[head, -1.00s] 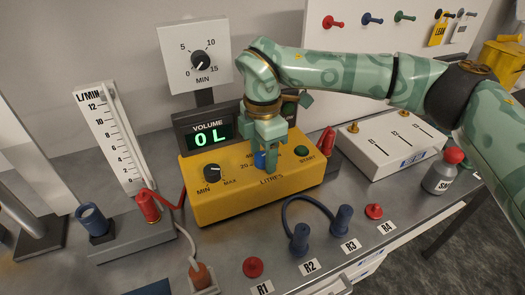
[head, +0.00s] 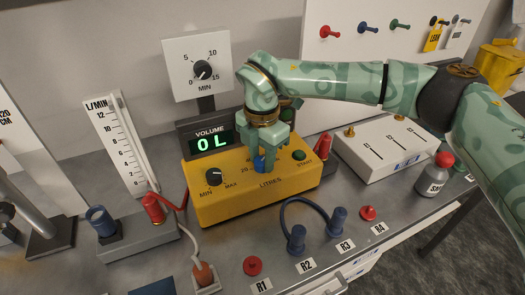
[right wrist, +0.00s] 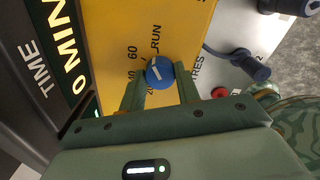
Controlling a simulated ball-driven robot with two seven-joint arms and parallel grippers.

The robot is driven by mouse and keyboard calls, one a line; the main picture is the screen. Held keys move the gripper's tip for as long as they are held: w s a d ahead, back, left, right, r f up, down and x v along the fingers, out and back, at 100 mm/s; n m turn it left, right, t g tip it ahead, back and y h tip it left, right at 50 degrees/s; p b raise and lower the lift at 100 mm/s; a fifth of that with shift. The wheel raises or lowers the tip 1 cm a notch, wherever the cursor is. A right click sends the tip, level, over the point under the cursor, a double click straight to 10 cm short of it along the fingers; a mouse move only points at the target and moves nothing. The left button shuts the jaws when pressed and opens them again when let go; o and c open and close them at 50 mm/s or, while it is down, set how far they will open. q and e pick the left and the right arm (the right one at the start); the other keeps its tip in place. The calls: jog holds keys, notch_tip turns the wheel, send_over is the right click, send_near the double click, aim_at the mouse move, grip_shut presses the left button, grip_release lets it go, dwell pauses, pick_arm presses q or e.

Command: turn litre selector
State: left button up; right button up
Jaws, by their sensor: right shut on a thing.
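The litre selector is a blue knob (head: 260,164) on the sloped face of the yellow pump box (head: 222,207), above the word LITRES. In the right wrist view the blue knob (right wrist: 159,72) has a white pointer line and printed numbers beside it. My right gripper (head: 266,162) reaches down from above and is shut on the knob, one finger on each side; it also shows in the right wrist view (right wrist: 161,88). The VOLUME display (head: 209,142) reads 0 L. The gripper hides part of the scale in the head view. My left gripper is not in view.
A black MIN/MAX knob (head: 213,176) is left of the selector and a green START button (head: 298,155) is right of it. A timer dial (head: 202,70) stands behind. Blue plugs joined by a hose (head: 305,203) stand in front. A white box (head: 388,149) is at right.

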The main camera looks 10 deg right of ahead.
jog(key=n+p, duration=0.2)
jog(key=n, duration=0.1)
jog(key=shift+r+n, duration=0.3)
jog(key=n+p, duration=0.2)
jog(key=shift+n, duration=0.4)
jog(key=n+p, duration=0.1)
jog(key=n, duration=0.2)
jog(key=shift+n+p, duration=0.3)
jog(key=shift+p, duration=0.1)
jog(key=n+p, duration=0.1)
jog(key=n, duration=0.2)
jog(key=shift+w+f+n, duration=0.1)
jog(key=shift+n, duration=0.2)
jog(key=n+p, duration=0.1)
jog(key=n, duration=0.5)
jog(key=shift+p, duration=0.3)
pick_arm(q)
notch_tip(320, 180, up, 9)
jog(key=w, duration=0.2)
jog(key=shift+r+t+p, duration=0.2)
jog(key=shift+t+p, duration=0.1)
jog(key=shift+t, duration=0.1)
pick_arm(e)
jog(key=n, duration=0.6)
jog(key=shift+n, duration=0.3)
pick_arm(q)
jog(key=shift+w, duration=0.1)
pick_arm(e)
jog(key=o, duration=1)
jog(key=shift+f, duration=0.1)
